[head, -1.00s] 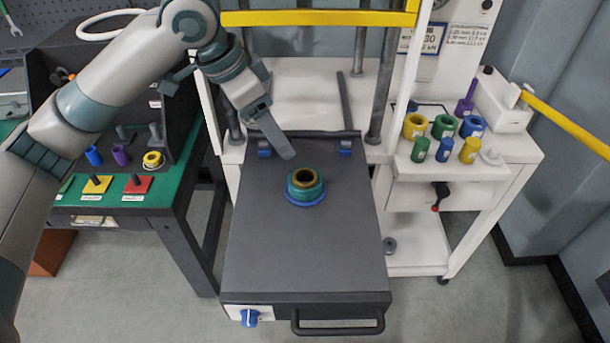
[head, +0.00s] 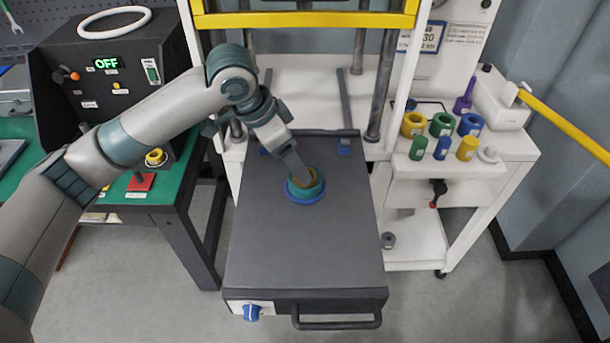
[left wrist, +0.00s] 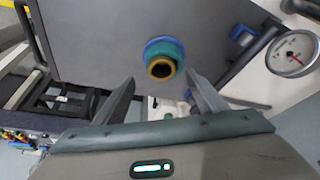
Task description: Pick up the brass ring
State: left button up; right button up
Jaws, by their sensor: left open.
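The brass ring (head: 304,177) sits at the top of a small stack on the dark platform, inside or on a teal ring (head: 315,188) with a blue ring (head: 303,198) at the base. My left gripper (head: 302,175) is open, its fingertips just above or at the stack and partly covering the brass ring. In the left wrist view the brass ring (left wrist: 161,68) shows beyond and between the two spread fingers (left wrist: 160,82), with nothing between them. I cannot tell whether a finger touches the stack. My right gripper is not in view.
The dark platform (head: 300,255) is otherwise clear, with a handle (head: 337,318) and blue knob (head: 251,312) in front. Press columns (head: 383,85) stand behind. Coloured cylinders (head: 441,125) stand on the right white table. A control box (head: 100,75) is at left.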

aim_at(311, 171)
pick_arm(q)
jog(key=shift+w+d+f+p, duration=0.15)
jog(key=shift+f+p, duration=0.2)
jog(key=shift+f, duration=0.05)
jog(key=p+x, duration=0.1)
jog(key=x, duration=0.2)
jog(key=shift+w+d, duration=0.1)
jog(key=shift+w, duration=0.05)
jog(key=shift+w+d+f, duration=0.1)
jog(key=shift+d+f, duration=0.05)
jog(key=shift+f, duration=0.4)
jog(key=c, duration=1.3)
jog(key=shift+r, duration=0.15)
